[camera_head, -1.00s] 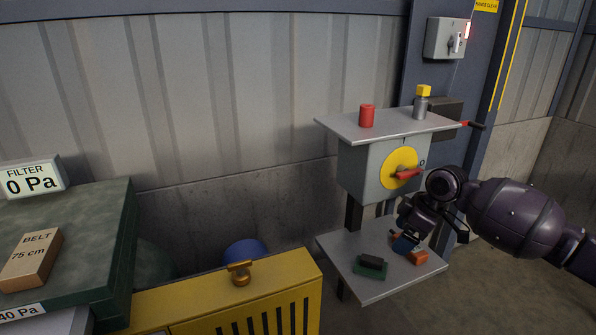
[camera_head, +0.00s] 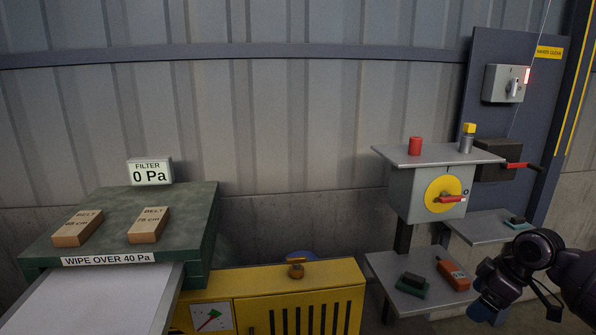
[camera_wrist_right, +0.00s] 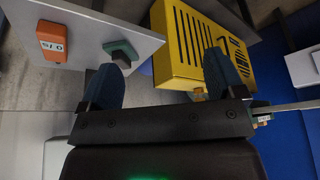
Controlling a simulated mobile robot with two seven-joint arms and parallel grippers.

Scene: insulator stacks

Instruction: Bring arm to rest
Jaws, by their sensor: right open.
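My right gripper (camera_head: 482,308) is at the lower right of the head view, just right of the lower grey shelf (camera_head: 398,270). In the right wrist view my right gripper (camera_wrist_right: 163,84) has its two blue fingers spread apart with nothing between them. An orange block (camera_head: 453,274) and a dark block on a green base (camera_head: 412,284) rest on that shelf, apart from the gripper. They also show in the wrist view as the orange block (camera_wrist_right: 52,43) with a white label and the green-based block (camera_wrist_right: 122,52). My left gripper is in neither view.
A grey box with a yellow dial (camera_head: 437,190) and red handle sits under an upper shelf (camera_head: 400,155) carrying a red can (camera_head: 415,146) and a yellow-capped bottle (camera_head: 467,139). A red-handled crank (camera_head: 523,166) sticks out right. A yellow cabinet (camera_head: 260,282) stands left of the shelves.

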